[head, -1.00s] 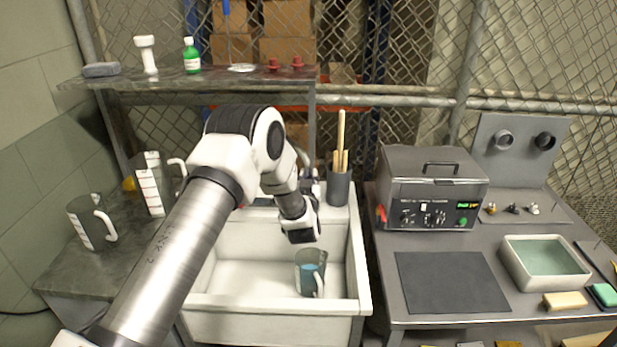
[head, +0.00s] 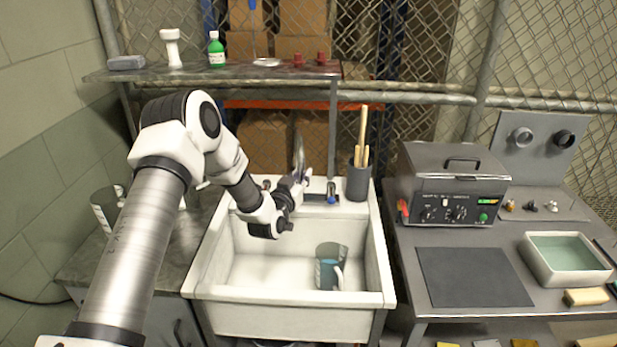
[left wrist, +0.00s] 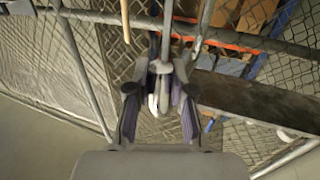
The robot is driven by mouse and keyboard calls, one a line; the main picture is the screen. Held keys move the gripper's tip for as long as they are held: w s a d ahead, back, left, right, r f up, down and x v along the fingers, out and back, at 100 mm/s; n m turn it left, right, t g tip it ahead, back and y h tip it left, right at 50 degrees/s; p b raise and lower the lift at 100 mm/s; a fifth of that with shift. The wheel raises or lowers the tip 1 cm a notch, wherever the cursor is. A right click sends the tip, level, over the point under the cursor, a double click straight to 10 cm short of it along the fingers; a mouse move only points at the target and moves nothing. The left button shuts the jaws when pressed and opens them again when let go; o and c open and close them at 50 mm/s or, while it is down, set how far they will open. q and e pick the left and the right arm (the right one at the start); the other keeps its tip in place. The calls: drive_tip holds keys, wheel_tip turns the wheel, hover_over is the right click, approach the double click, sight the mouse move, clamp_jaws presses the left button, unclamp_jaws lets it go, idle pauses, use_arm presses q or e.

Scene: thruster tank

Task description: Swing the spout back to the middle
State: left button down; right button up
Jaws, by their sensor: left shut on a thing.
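The grey metal spout (head: 299,150) rises in an arch behind the white sink (head: 205,262). My left gripper (head: 297,182) is shut on the spout's lower end, over the back part of the sink. In the left wrist view the spout (left wrist: 161,72) stands between the two fingers of my left gripper (left wrist: 159,100). In the head view the spout lies between the tap with red at left and the tap with blue (head: 331,190) at right. The gripper hides the spout's tip, so its exact angle is hard to tell. My right gripper is out of view.
A jug with blue contents (head: 329,268) stands in the sink. A dark pot with wooden sticks (head: 359,182) stands at the sink's back right. A shelf (head: 220,70) hangs behind. A grey machine (head: 452,185) stands on the bench at right.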

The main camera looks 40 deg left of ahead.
use_arm(q)
drive_tip(key=shift+s+a, duration=0.75)
drive_tip(key=shift+a, duration=0.35)
drive_tip(key=shift+r, duration=0.1)
drive_tip(key=c, duration=1)
unclamp_jaws()
drive_tip(key=v, duration=1.2)
drive_tip(key=shift+s+a, duration=0.1)
